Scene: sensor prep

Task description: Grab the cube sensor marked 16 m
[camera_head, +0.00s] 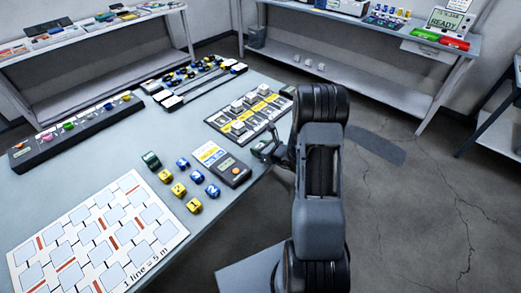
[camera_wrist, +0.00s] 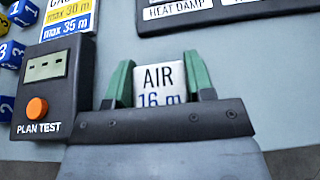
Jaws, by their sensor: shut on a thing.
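The white cube sensor marked "AIR 16 m" (camera_wrist: 160,84) sits between the two green fingertips of my gripper (camera_wrist: 160,90) in the wrist view. The fingers are shut on its left and right sides. The lower part of the cube is hidden by the dark gripper body. In the head view my gripper (camera_head: 264,149) is over the table's right edge, just right of the plan test device. The cube is too small to make out clearly there.
The plan test device (camera_head: 229,169) with an orange button stands close to my gripper's left; it shows in the wrist view (camera_wrist: 52,88) too. A tray (camera_head: 216,121) with white cubes lies behind. A grid sheet (camera_head: 40,243) covers the front left.

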